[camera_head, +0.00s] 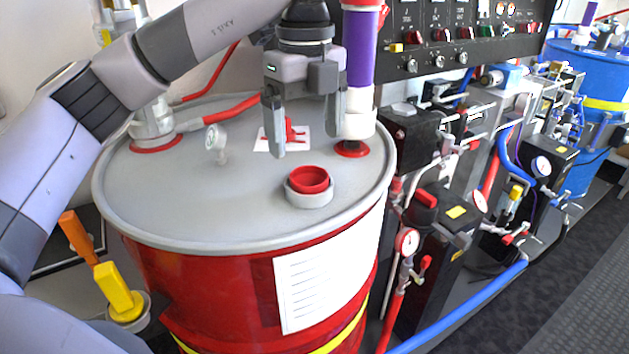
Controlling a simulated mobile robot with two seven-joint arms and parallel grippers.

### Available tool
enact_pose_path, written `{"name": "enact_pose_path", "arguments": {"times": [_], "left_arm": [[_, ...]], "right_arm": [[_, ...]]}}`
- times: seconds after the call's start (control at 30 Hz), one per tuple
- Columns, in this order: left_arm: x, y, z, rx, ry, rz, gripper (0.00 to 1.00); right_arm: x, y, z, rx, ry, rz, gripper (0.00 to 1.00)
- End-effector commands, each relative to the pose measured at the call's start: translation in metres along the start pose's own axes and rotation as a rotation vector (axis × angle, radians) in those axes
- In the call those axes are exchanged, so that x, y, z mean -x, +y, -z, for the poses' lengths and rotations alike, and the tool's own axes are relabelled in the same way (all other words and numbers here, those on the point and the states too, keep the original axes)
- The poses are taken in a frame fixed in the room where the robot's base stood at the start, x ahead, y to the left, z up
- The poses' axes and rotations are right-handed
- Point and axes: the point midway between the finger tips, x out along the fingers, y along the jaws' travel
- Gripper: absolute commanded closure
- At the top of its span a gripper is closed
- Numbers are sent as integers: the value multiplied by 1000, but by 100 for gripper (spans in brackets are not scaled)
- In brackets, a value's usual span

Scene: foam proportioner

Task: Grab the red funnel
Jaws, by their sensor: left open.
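The red funnel (310,179) looks like a round, open red cup seated in a grey collar (309,197) on top of the red drum. Its lower part is hidden inside the collar. My left gripper (304,142) points down over the drum lid, above and behind the funnel in the picture. Its two fingers are apart with nothing between them, and they do not touch the funnel. My right gripper is not in view.
Pumps, hoses and a control panel (455,35) crowd the right.

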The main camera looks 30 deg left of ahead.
Motion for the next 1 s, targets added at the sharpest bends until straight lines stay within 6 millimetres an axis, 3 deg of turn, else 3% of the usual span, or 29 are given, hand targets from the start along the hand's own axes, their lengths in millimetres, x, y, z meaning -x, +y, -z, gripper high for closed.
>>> {"name": "enact_pose_path", "arguments": {"times": [0.4, 0.7, 0.9, 1.0], "left_arm": [[-54, -2, 1, 0, 0, -1, 8], [-58, -2, 2, -1, 1, 1, 8], [-58, -2, 2, -1, 1, 1, 67], [-58, -2, 2, -1, 1, 1, 67]], "right_arm": [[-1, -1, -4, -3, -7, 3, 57], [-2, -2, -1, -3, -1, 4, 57], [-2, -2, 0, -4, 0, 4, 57], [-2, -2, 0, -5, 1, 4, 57]]}}
